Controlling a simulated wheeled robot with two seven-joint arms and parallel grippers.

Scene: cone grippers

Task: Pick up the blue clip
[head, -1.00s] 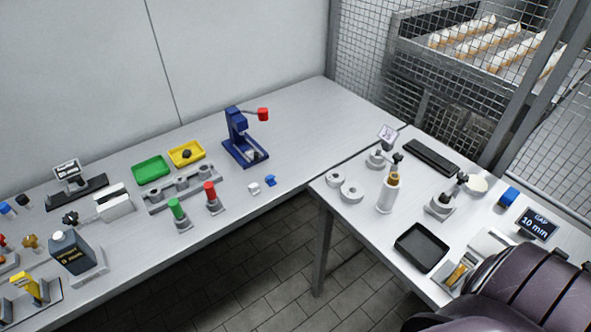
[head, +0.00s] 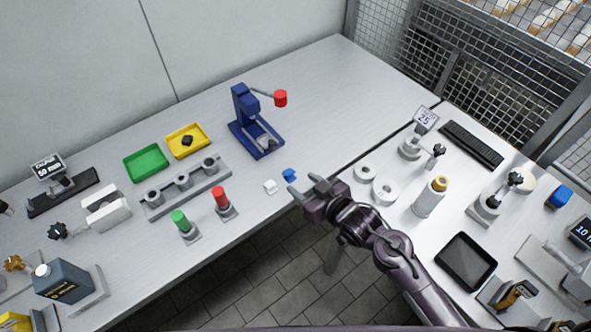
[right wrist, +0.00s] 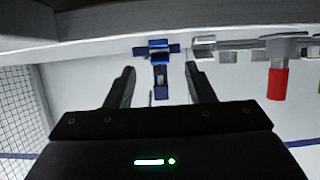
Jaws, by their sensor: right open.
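In the right wrist view the two fingers (right wrist: 160,88) are spread. My left gripper is not in view.
The blue press (head: 257,135) with a red knob stands behind the clip. Red (head: 220,198) and green (head: 180,220) handled tools stand to its left. White rings (head: 385,192) and a bottle (head: 429,198) stand on the right table.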

